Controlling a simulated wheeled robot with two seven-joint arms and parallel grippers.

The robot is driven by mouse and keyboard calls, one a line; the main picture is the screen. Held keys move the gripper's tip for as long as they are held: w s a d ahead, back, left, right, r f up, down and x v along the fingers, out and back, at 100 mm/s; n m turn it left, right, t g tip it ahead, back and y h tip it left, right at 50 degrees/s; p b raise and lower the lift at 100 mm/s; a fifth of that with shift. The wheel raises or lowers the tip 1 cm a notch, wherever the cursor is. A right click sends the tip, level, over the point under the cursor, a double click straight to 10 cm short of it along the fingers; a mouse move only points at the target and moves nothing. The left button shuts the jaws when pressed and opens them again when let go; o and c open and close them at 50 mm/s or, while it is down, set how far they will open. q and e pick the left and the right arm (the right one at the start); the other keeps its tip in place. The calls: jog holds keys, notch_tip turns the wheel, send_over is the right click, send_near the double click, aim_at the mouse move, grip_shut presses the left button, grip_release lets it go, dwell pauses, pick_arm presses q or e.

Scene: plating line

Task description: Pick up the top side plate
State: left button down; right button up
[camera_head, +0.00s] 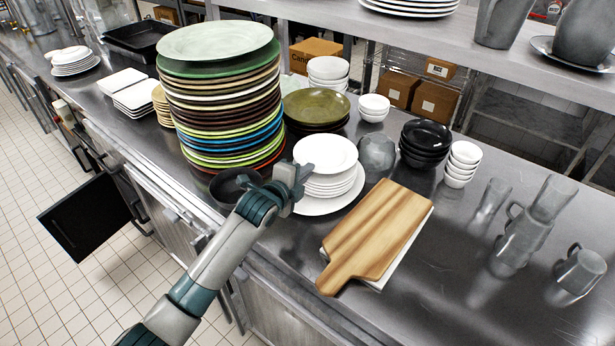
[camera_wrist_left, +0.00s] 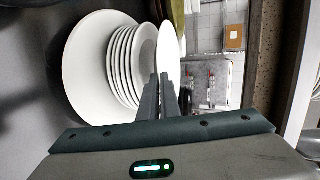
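A stack of white side plates (camera_head: 335,187) stands on a larger white plate (camera_head: 312,208) near the counter's front edge. The top side plate (camera_head: 325,153) sits apart from the stack, slightly above it. My left gripper (camera_head: 296,174) is at the near left rim of the top plate. In the left wrist view its two fingers (camera_wrist_left: 160,88) are close together with the rim of the top plate (camera_wrist_left: 168,52) between them, and the stack (camera_wrist_left: 124,60) lies to the left with a gap. My right gripper is not in view.
A tall stack of coloured plates (camera_head: 225,110) stands left behind my gripper, with a dark bowl (camera_head: 232,187) close to my wrist. A shelf (camera_head: 460,42) overhangs the back.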

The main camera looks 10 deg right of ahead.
pick_arm(q)
jog(key=s+a+r+b, duration=0.4)
jog(key=s+a+r, duration=0.1)
jog(key=s+r, duration=0.4)
jog(key=shift+s+a, duration=0.2)
jog(key=shift+s, duration=0.45)
jog(key=shift+r, duration=0.15)
jog(key=shift+a, duration=0.1)
